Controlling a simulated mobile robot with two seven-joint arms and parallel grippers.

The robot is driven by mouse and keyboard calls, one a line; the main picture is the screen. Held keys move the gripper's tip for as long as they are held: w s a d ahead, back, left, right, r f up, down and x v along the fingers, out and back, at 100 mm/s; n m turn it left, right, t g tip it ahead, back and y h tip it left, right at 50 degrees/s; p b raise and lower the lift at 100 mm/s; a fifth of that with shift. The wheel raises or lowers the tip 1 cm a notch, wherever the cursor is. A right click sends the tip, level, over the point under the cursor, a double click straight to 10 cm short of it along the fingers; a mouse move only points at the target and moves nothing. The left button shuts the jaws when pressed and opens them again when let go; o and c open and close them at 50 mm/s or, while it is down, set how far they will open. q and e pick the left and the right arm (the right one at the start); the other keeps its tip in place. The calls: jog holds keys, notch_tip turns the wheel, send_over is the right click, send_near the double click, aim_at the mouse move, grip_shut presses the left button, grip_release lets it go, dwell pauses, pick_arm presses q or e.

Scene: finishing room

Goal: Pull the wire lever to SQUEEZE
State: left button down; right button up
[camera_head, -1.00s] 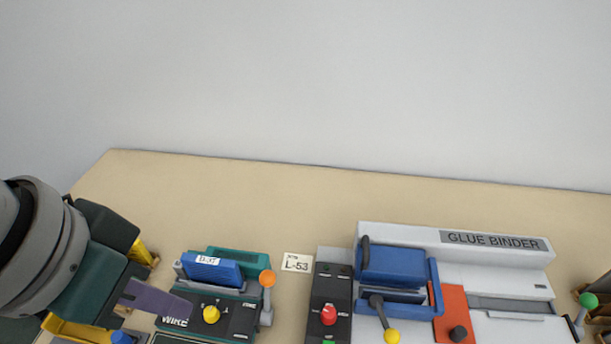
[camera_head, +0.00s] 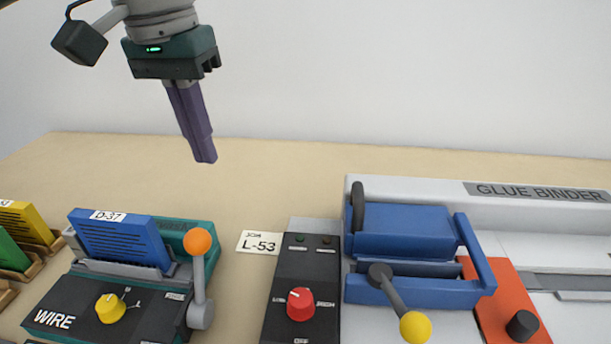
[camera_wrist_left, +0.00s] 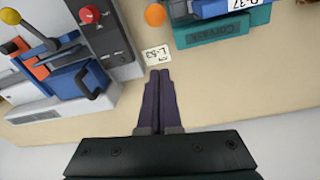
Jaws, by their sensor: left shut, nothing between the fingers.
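The wire machine (camera_head: 55,318) stands at the lower left in the head view. Its lever (camera_head: 199,285) is a grey arm with an orange ball knob (camera_head: 198,241), standing upright on the machine's right side. A blue block labelled D-37 (camera_head: 125,243) sits in the machine. My left gripper (camera_head: 205,160) is shut and empty, its purple fingers pointing down above the table behind the machine, apart from the lever. In the left wrist view the shut fingers (camera_wrist_left: 160,75) point toward the L-53 card, and the orange knob (camera_wrist_left: 155,15) shows near the top. My right gripper is not in view.
The glue binder (camera_head: 410,188) stands at the right with a yellow-knobbed lever (camera_head: 415,327). A black control panel (camera_head: 275,320) with a red dial (camera_head: 300,304) stands between the machines. A job card L-53 (camera_head: 258,243) lies on the table. Yellow and green blocks stand at far left.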

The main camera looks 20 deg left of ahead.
pick_arm(q)
jog(key=shift+w, duration=0.15)
send_over(199, 279)
jog(key=w+a, duration=0.1)
jog(key=w, duration=0.4)
notch_tip(199, 279, down, 9)
jog(key=shift+p, duration=0.45)
jog(key=shift+a, duration=0.1)
jog(key=shift+w, duration=0.1)
